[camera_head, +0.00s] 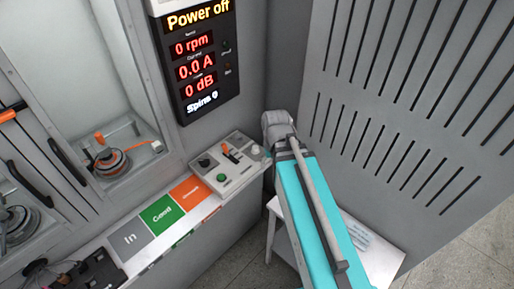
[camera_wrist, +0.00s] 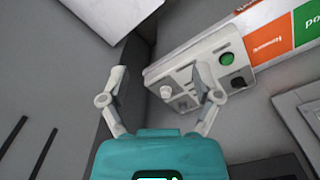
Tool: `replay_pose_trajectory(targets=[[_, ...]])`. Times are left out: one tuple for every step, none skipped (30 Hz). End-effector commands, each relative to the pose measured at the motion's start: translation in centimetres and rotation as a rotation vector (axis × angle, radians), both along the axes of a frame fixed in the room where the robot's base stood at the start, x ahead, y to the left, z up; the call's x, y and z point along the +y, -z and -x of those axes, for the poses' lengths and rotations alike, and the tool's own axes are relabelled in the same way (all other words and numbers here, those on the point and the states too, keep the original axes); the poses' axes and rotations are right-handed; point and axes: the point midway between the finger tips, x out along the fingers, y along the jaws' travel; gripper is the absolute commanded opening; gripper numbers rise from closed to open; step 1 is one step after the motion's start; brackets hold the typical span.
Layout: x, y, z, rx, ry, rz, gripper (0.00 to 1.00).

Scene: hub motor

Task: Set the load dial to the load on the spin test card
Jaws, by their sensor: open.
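The control panel (camera_head: 238,176) sits on the ledge in the head view, with a black knob (camera_head: 204,160), a green button (camera_head: 221,177), an orange-tipped lever (camera_head: 229,152) and a white knob (camera_head: 255,150). I cannot tell which knob is the load dial; no scale is readable. In the wrist view, my gripper (camera_wrist: 158,76) is open and empty. The panel is beyond its fingers, with the white knob (camera_wrist: 166,91) between them and the black knob (camera_wrist: 238,82) outside the right finger. A sheet (camera_head: 362,240) on a low white table may be the card; its text is unreadable.
A display (camera_head: 196,60) above the panel reads "Power off", 0 rpm, 0.0 A, 0 dB. Grey, green and orange labelled areas (camera_head: 162,213) line the ledge. A slotted grey wall (camera_head: 400,100) closes the right side.

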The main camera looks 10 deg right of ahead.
Motion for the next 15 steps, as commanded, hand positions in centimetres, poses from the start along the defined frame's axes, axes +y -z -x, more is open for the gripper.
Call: replay_pose_trajectory(targets=[[0.0,0.5,-1.4,0.0,-0.006,0.0,0.82],[0.0,0.6,-2.0,0.0,-0.01,0.0,0.82],[0.0,0.9,-3.0,0.0,-0.017,0.0,0.82],[0.0,1.1,-3.8,0.0,-0.023,0.0,0.82],[0.0,1.4,-4.6,0.0,-0.03,0.0,0.82],[0.0,1.7,-5.9,0.0,-0.039,0.0,0.82],[0.8,2.0,-6.9,0.0,-0.042,0.0,0.82],[1.1,2.2,-7.9,0.0,-0.049,0.0,0.82],[1.1,2.6,-9.3,0.0,-0.059,0.0,0.82],[1.1,2.9,-10.4,0.0,-0.067,0.0,0.82],[1.1,3.2,-11.5,0.0,-0.077,0.0,0.82],[1.1,3.6,-13.0,0.0,-0.089,-0.001,0.82],[1.1,3.9,-14.1,0.0,-0.097,-0.001,0.82],[1.1,4.2,-15.2,0.0,-0.107,-0.001,0.82],[1.1,4.5,-16.7,0.0,-0.119,-0.001,0.82]])
